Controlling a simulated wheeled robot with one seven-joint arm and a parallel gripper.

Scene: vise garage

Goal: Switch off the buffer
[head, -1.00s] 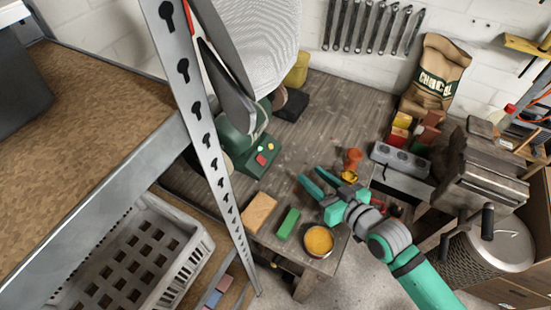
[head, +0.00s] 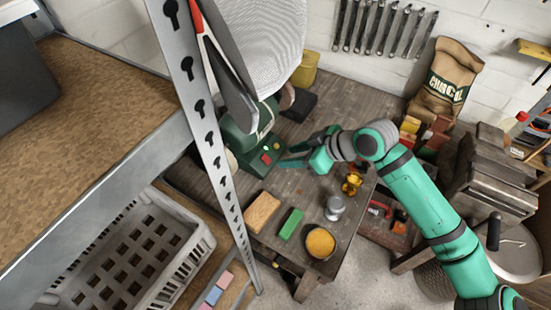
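The buffer (head: 243,143) is a dark green machine at the back left of the workbench, partly hidden by the slotted shelf post. Its control box carries a red button (head: 266,159) and smaller green and yellow buttons. My teal gripper (head: 283,156) is just right of the control box, with its two fingers pointing left at the buttons. The fingers are apart with nothing visible between them. I cannot tell whether a fingertip touches the box.
The slotted metal post (head: 212,150) stands in front of the buffer. A wooden block (head: 262,212), green block (head: 290,224), orange-filled bowl (head: 320,243), silver piece (head: 334,207) and yellow piece (head: 352,183) lie on the bench (head: 300,190). A vise (head: 490,185) is at right.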

